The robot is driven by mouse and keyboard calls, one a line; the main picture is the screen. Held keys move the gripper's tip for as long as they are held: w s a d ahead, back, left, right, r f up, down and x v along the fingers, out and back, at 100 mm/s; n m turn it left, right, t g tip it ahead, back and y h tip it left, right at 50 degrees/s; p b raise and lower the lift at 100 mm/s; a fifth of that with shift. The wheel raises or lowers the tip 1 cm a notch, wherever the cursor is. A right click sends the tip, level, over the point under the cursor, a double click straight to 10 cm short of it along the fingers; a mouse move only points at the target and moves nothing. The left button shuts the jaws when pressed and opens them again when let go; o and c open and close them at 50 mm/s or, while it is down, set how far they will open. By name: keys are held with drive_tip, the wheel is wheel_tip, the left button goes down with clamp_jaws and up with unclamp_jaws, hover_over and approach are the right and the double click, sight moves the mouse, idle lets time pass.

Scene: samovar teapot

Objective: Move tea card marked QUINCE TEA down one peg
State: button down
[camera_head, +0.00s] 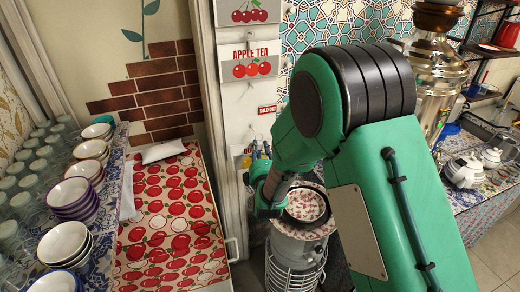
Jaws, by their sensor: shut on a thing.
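A board of tea cards stands behind my arm. A card marked APPLE TEA (250,66) with red apples hangs in its upper part, and a card with red cherries (249,12) is above it. Lower down, a pale card (238,150) is mostly hidden by my gripper (259,150), and I cannot read QUINCE TEA on it. My gripper is at this lower card, with its jaws small and partly covered by my wrist. It is shut on what appears to be this card.
A small red SOLD OUT sign (267,109) is right of the board. Left are a red-patterned cloth (170,220), stacked bowls (75,198) and glasses. Below my wrist is a floral plate (306,205). A samovar (435,70) and a white teapot (464,171) are right.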

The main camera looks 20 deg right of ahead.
drive_tip(key=shift+w, duration=0.2)
drive_tip(key=w+f+b, duration=0.1)
drive_tip(key=w, duration=0.7)
drive_tip(key=shift+f, duration=0.3)
idle(1.1)
idle(0.8)
drive_tip(key=c, duration=1.4)
unclamp_jaws()
drive_tip(key=shift+o, duration=0.2)
drive_tip(key=shift+s, duration=0.1)
drive_tip(key=v, duration=1.2)
